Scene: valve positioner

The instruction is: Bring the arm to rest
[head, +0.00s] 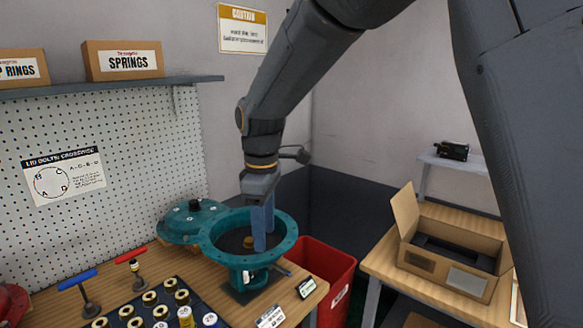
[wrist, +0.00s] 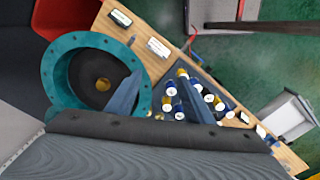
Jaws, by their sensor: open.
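My arm reaches down from the top of the head view, with my gripper (head: 263,232) at its end. Its two blue fingers point downward, apart and empty, over the teal round housing (head: 230,262). I cannot tell whether the tips are inside the bowl or above it. In the wrist view my gripper (wrist: 160,80) shows two separated fingers with nothing between them. The left finger overlaps the rim of the housing (wrist: 52,82).
A teal lid (head: 192,222) lies behind the housing. A tray of several capped cylinders (wrist: 207,98) and T-handled tools (head: 78,282) are on the bench. A red bin (head: 328,278) stands right of the bench. An open cardboard box (head: 450,250) sits on another table.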

